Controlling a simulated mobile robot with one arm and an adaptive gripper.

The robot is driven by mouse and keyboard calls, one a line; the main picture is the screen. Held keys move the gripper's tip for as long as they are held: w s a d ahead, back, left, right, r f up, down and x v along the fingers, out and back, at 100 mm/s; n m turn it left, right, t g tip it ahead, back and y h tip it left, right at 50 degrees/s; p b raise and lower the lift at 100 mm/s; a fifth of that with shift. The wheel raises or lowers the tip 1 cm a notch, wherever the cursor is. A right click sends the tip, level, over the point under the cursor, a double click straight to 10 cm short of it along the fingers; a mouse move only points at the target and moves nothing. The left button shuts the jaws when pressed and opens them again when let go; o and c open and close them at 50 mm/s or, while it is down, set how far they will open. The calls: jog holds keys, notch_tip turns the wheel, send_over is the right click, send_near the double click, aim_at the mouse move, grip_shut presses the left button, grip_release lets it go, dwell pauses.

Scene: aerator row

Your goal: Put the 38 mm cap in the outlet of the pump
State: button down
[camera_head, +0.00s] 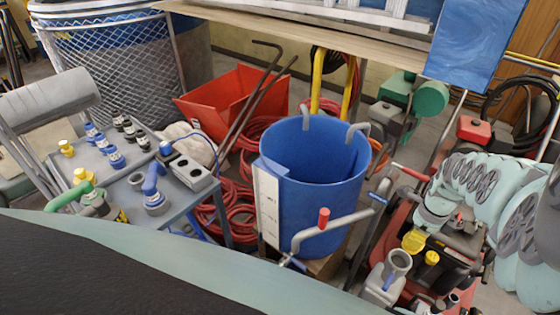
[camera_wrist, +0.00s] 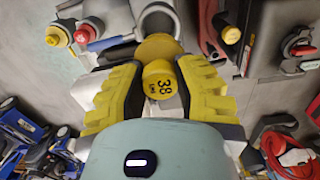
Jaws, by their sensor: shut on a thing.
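The yellow cap (camera_wrist: 159,82), with 38 printed on its knob, sits between the yellow-and-black finger pads of my gripper (camera_wrist: 160,66) in the wrist view. My gripper is shut on it. The cap's wider yellow body lies beyond the knob. The grey round outlet (camera_wrist: 157,14) of the pump shows just past the cap, with its mouth open. My gripper (camera_head: 424,230) comes in from the right.
A blue handle (camera_head: 389,282) sits beside the outlet. A black-bodied part with a smaller yellow cap (camera_head: 432,258) stands close on its right. A blue barrel (camera_head: 315,195) is to the left. A grey table (camera_head: 110,180) with several fittings stands farther left.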

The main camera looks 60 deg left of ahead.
jog(key=shift+s+a+f, duration=0.2)
jog(key=shift+a+f, duration=0.05)
jog(key=shift+f, duration=0.05)
notch_tip(320, 180, down, 5)
jog(key=b, duration=0.5)
jog(key=shift+r, duration=0.35)
jog(key=shift+d, duration=0.1)
dwell(0.4)
jog(key=shift+f+b, duration=1.9)
jog(key=shift+f, duration=0.35)
jog(key=c, duration=0.7)
grip_release()
jog(key=shift+s+r, duration=0.1)
jog(key=shift+r, duration=0.1)
